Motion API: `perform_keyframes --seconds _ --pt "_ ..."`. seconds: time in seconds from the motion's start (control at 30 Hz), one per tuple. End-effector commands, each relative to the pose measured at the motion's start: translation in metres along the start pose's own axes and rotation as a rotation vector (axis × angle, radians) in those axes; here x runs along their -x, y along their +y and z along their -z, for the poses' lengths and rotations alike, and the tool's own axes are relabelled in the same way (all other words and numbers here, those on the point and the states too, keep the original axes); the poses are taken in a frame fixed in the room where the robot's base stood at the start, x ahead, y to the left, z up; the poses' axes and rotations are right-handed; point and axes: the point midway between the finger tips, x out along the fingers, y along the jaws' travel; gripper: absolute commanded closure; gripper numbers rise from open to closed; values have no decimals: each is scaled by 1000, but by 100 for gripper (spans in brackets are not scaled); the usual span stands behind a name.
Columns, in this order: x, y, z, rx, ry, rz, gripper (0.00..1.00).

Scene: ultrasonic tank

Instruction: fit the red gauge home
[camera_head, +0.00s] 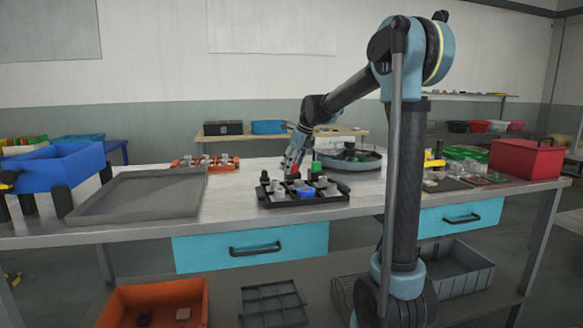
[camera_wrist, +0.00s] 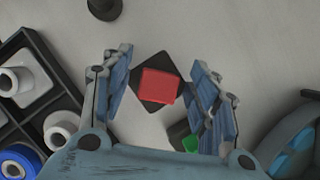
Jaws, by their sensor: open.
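The red gauge (camera_wrist: 159,86) shows in the wrist view as a red block on a dark square base. It lies between the spread fingers of my gripper (camera_wrist: 161,60), with gaps on both sides. In the head view my gripper (camera_head: 293,163) points down over the worktop, just behind the black tray (camera_head: 290,203). Red shows just below its fingers; the gauge's base is hidden there. The black tray, with pale round parts and a blue one, is at the left of the wrist view (camera_wrist: 62,78). I cannot tell which place in it fits the gauge.
A green piece (camera_wrist: 190,143) lies close to the right finger. A round grey tank (camera_head: 350,165) stands right of my gripper. An orange rack (camera_head: 187,163), a grey tray (camera_head: 140,195) and a blue bin (camera_head: 62,166) stand left. A red box (camera_head: 527,160) stands far right.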

Motion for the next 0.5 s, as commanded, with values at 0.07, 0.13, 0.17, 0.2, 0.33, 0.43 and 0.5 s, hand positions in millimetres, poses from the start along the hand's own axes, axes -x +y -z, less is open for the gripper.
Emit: perform_keyframes --seconds 0.07,0.13,0.17,0.2,0.33,0.43,0.5 --pt "0 0 0 0 0 0 46" --pt "2 0 0 0 0 0 46" --pt "3 0 0 0 0 0 46" --pt "5 0 0 0 0 0 46" --pt "21 0 0 -1 0 0 46" --pt "39 -1 0 -1 0 1 46" --pt "53 0 0 -1 0 0 46"
